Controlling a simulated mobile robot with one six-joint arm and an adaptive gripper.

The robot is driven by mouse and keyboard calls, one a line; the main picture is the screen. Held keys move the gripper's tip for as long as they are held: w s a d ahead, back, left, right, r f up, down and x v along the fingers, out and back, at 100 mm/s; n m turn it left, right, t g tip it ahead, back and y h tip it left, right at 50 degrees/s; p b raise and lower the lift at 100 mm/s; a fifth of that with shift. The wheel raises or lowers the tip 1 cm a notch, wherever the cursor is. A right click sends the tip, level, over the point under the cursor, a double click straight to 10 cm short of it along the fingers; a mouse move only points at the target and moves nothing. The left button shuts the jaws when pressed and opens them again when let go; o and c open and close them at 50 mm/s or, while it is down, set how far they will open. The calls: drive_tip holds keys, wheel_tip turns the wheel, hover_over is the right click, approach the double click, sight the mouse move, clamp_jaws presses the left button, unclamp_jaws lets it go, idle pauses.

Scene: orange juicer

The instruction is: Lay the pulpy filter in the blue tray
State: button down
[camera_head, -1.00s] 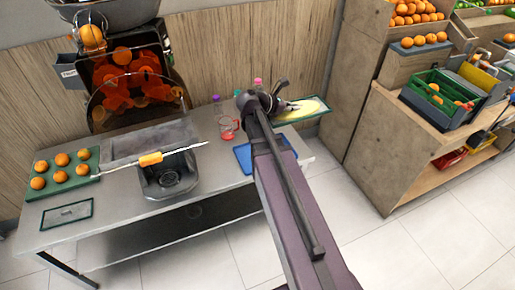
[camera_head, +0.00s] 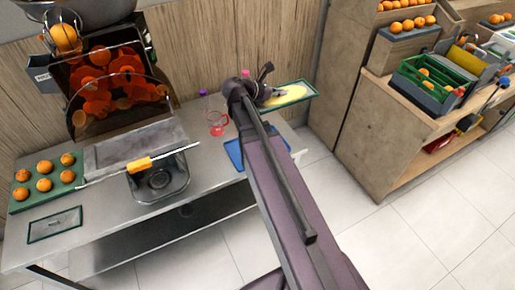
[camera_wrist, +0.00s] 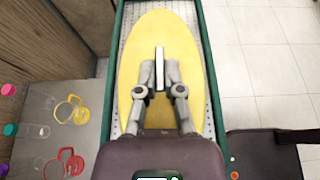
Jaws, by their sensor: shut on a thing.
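The pulpy filter (camera_head: 290,94) is a flat mesh in a green frame, covered by a yellow oval of pulp. My gripper (camera_wrist: 159,82) is shut on its pale upright grip, which stands near the middle of the filter in the wrist view. The filter (camera_wrist: 135,50) appears raised, beyond the right end of the steel table in the head view. The blue tray (camera_head: 234,154) lies on the table's right end, partly hidden behind my arm. I cannot pick out the tray in the wrist view.
A juicer (camera_head: 110,80) stands on the steel table (camera_head: 105,215), with a green tray of oranges (camera_head: 44,178) at left. A red jug (camera_head: 216,123) and bottles stand behind the blue tray. Wooden shelves (camera_head: 385,140) with crates stand at right.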

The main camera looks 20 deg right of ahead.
drive_tip(key=shift+a+f, duration=0.1)
drive_tip(key=w+a+f+b, duration=0.1)
drive_tip(key=a+f+b, duration=0.3)
drive_tip(key=f+b, duration=0.8)
drive_tip(key=w+a+f+b, duration=0.1)
drive_tip(key=a+f+b, duration=0.3)
drive_tip(key=f+b, duration=0.9)
drive_tip(key=w+a+f+b, duration=0.1)
drive_tip(key=a+f+b, duration=0.3)
drive_tip(key=f+b, duration=0.9)
drive_tip(key=shift+a+f, duration=0.15)
drive_tip(key=shift+a, duration=0.15)
drive_tip(key=shift+w, duration=0.2)
drive_tip(key=w+d, duration=0.3)
drive_tip(key=w, duration=0.1)
drive_tip(key=w+d+f+b, duration=0.1)
drive_tip(key=w+d, duration=0.2)
drive_tip(key=w, duration=0.1)
drive_tip(key=w+d+b, duration=0.1)
drive_tip(key=w+d, duration=0.3)
drive_tip(key=shift+w+f, duration=0.2)
drive_tip(key=shift+f, duration=0.05)
drive_tip(key=shift+f+b, duration=1.75)
drive_tip(key=shift+f, duration=0.2)
